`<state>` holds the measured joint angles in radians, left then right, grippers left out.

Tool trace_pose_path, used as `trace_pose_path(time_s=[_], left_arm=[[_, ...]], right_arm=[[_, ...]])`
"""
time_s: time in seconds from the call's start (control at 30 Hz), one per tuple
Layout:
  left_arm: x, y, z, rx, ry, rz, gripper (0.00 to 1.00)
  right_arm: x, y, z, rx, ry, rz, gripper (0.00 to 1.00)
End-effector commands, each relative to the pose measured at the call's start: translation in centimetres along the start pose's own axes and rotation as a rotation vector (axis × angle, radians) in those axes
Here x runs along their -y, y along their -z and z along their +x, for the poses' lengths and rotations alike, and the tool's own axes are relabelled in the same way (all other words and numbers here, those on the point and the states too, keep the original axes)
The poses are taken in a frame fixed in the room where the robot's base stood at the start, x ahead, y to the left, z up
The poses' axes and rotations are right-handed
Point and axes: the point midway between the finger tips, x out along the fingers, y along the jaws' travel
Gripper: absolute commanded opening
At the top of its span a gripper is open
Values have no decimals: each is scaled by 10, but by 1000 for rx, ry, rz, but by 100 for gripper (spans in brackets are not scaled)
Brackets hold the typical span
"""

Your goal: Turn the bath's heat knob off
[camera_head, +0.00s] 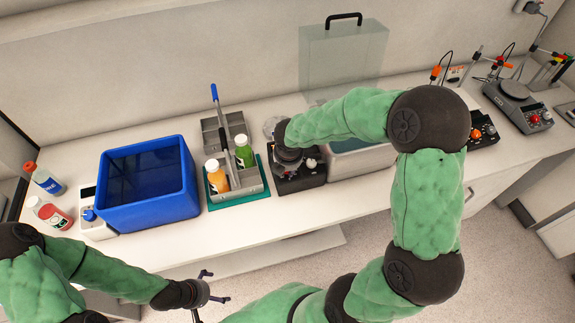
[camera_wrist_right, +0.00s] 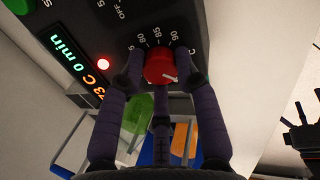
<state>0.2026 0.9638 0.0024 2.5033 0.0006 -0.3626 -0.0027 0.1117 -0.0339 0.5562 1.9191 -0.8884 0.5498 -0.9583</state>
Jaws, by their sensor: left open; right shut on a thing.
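The bath's heat knob (camera_wrist_right: 159,66) is red with a white pointer, on a black control panel (camera_wrist_right: 92,30) marked OFF, 80, 85 and 90. The pointer faces lower right in the right wrist view. My right gripper (camera_wrist_right: 162,78) is shut on the knob, with fingers around its sides. A red lamp (camera_wrist_right: 103,64) glows beside a display reading 0 min and 73 C. In the head view, my right gripper (camera_head: 288,172) is at the black control box (camera_head: 313,178) of the bath (camera_head: 345,168); my arm hides the knob. My left gripper (camera_head: 205,287) is open and empty before the counter.
A blue tub (camera_head: 148,212) stands on the left of the counter. A grey caddy (camera_head: 250,187) with orange and green juice bottles stands close left of the control box. A clear lid (camera_head: 342,60) stands behind the bath. Instruments (camera_head: 518,103) are at right.

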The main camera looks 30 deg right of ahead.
Motion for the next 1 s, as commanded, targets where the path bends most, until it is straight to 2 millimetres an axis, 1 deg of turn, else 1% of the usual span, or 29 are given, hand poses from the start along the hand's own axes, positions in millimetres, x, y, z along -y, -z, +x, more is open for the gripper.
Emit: trace_pose_path(time_s=[0.27, 0.3, 0.33, 0.37, 0.67, 0.77, 0.87, 1.0], left_arm=[[0, 0, 0, 0, 0, 0, 100], [0, 0, 0, 0, 0, 0, 100], [0, 0, 0, 0, 0, 0, 100], [0, 0, 0, 0, 0, 0, 100], [0, 0, 0, 0, 0, 0, 100], [0, 0, 0, 0, 0, 0, 100], [0, 0, 0, 0, 0, 0, 100], [0, 0, 0, 0, 0, 0, 100]], right_arm=[[0, 1, 0, -1, -1, -1, 0], [0, 1, 0, -1, 0, -1, 44], [0, 1, 0, -1, 0, 0, 53], [0, 1, 0, -1, 0, 0, 56], [0, 0, 0, 0, 0, 1, 56], [0, 0, -4, 0, -2, 1, 56], [-1, 0, -15, 1, -3, 2, 56], [-1, 0, -40, 0, -6, 1, 56]])
